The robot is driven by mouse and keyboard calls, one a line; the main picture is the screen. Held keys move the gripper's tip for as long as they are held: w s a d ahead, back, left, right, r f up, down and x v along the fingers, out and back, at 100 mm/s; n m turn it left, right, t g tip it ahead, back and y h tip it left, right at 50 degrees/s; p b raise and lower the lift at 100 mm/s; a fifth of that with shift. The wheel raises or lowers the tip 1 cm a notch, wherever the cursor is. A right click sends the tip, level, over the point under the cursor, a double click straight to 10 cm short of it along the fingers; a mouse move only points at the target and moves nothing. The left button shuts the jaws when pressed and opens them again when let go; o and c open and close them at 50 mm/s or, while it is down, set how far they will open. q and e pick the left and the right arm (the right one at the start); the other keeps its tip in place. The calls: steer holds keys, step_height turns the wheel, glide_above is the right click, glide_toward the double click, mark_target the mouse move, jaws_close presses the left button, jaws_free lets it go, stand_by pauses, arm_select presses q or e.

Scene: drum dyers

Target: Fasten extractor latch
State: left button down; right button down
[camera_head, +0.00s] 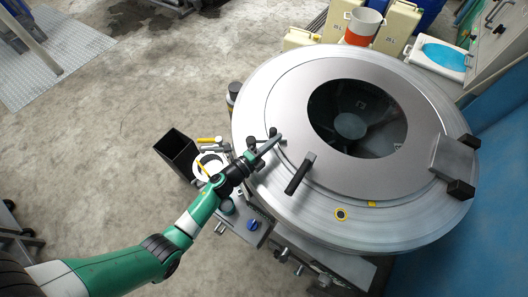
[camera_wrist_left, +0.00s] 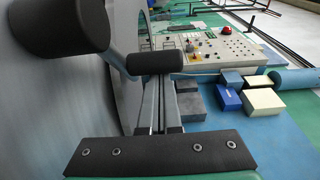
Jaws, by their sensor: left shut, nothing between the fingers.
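The extractor (camera_head: 250,110) is a large round steel drum with its lid (camera_head: 290,80) lying down over it. A dark round window is in the lid. The latch, a small part with black knobs (camera_head: 273,132), sits at the lid's left edge. My left gripper (camera_head: 276,140) is shut and empty at this latch. In the left wrist view, the closed fingers (camera_wrist_left: 161,105) point at a black cylindrical knob (camera_wrist_left: 155,62), and I cannot tell whether they touch it. A larger black cylinder (camera_wrist_left: 62,25) is nearer at upper left. My arm hides part of the latch area.
A black bar handle (camera_head: 300,173) stands on the lid to the right of my gripper. A hinge block (camera_head: 453,158) is at the lid's right edge. A black open bin (camera_head: 176,150) stands left of the drum. A control panel (camera_wrist_left: 208,55) shows in the left wrist view.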

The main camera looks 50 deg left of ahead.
stand_by(0.6)
arm_select(q)
steer(key=d, duration=0.1)
steer(key=s+d, duration=0.1)
steer(key=d, duration=0.1)
steer(key=shift+s+d+f+b, duration=0.1)
steer(key=shift+s+d+b, duration=0.2)
steer(key=shift+d, duration=0.1)
steer(key=s+d, duration=0.1)
steer(key=s, duration=0.2)
steer(key=s+d, duration=0.1)
steer(key=s, duration=0.2)
steer(key=s+d, duration=0.1)
steer(key=s, duration=0.2)
steer(key=shift+s, duration=0.35)
steer(key=shift+a, duration=0.1)
